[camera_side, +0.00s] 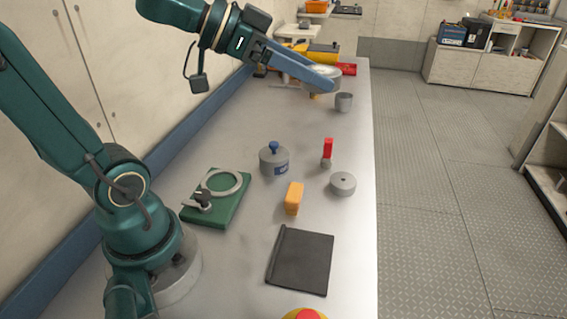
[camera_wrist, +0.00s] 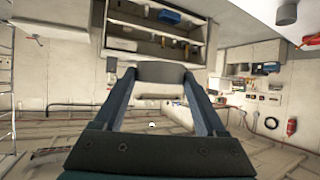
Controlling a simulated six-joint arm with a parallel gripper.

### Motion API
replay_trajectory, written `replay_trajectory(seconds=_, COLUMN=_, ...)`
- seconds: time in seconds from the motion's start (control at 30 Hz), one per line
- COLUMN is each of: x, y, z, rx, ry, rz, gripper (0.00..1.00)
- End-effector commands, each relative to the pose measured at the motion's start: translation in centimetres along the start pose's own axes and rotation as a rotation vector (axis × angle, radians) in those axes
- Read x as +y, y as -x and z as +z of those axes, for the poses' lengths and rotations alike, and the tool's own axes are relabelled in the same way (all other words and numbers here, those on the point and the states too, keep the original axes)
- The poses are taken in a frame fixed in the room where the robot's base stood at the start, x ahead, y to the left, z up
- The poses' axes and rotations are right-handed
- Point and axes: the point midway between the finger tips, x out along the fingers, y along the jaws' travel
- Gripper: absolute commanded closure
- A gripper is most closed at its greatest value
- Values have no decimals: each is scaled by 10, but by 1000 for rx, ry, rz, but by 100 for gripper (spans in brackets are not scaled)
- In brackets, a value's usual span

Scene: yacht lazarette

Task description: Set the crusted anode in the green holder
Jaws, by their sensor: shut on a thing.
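My gripper (camera_side: 318,79) is raised over the far end of the bench, its blue fingers reaching down to the right. It is shut on a round pale grey disc, which looks to be the crusted anode (camera_side: 323,73); its surface is too small to read clearly. In the wrist view the anode (camera_wrist: 161,73) shows as a grey piece spanning the fingertips (camera_wrist: 162,84). The green holder (camera_side: 233,207), a flat green base with a grey ring and a clamp-like fitting, lies at the near left of the bench, well away from my gripper. The ring looks empty.
A smooth grey disc with a hole (camera_side: 343,184), a red-handled tool (camera_side: 327,150), a lidded grey pot with blue knob (camera_side: 273,160), an orange block (camera_side: 293,198) and a black pad (camera_side: 300,260) stand around the holder. A grey cup (camera_side: 344,102) is below my gripper.

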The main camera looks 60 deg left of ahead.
Motion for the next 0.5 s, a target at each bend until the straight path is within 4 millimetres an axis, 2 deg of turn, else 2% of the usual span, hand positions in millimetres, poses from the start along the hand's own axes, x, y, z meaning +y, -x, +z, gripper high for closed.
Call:
replay_trajectory(seconds=0.2, x=18, y=-9, z=5, rx=-1, ry=-124, rz=249, gripper=100)
replay_trajectory(seconds=0.5, x=17, y=-29, z=30, rx=1, ry=-283, rz=535, gripper=100)
